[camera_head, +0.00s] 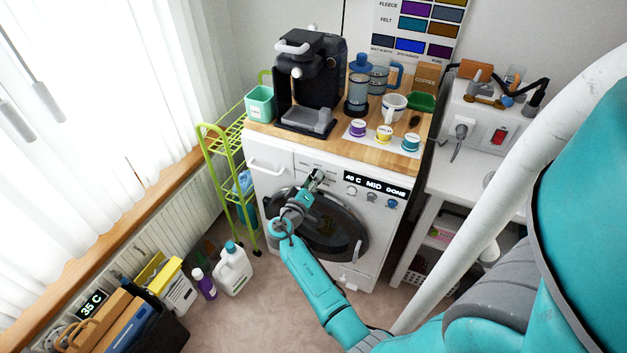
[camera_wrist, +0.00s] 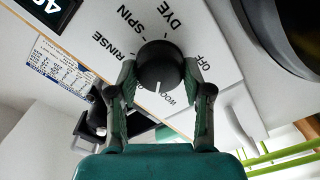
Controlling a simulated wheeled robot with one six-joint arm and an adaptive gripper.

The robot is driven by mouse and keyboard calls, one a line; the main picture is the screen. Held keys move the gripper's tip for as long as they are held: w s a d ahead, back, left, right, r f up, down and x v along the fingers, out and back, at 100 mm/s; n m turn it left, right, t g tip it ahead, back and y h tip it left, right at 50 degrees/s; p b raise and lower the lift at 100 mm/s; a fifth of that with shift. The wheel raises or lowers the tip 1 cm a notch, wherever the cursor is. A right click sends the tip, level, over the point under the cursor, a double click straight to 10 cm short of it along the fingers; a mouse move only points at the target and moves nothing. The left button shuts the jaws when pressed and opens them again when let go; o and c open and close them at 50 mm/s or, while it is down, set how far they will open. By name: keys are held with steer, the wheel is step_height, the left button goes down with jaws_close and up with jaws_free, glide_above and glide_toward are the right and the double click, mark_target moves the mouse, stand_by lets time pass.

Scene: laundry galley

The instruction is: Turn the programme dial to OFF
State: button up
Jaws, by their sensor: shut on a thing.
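The programme dial (camera_wrist: 160,66) is a round black knob on the white washing machine panel. In the wrist view the labels RINSE, SPIN, DYE, OFF and a partly hidden WOOL surround it. A white mark on its rim points down in that picture, near WOOL and away from OFF, which is at the right behind a fingertip. My gripper (camera_wrist: 160,72) is shut on the dial, one finger on each side. In the head view my gripper (camera_head: 316,178) is at the upper front of the washing machine (camera_head: 268,165) and hides the dial.
The machine's display (camera_head: 375,186) reads 40 C MID DONE, with smaller knobs below it. The round door (camera_head: 345,235) is under my arm. A coffee machine (camera_head: 308,85), jars and cups stand on the wooden top. A green trolley (camera_head: 222,150) is at the left.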

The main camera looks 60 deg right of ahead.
steer(key=n, duration=1.9)
steer(key=shift+f+n, duration=0.25)
steer(key=shift+n, duration=0.05)
stand_by(0.4)
steer(key=o, duration=1.1)
steer(key=shift+o, duration=0.2)
steer(key=s+a, duration=0.1)
steer(key=a, duration=1.1)
steer(key=shift+f, duration=0.1)
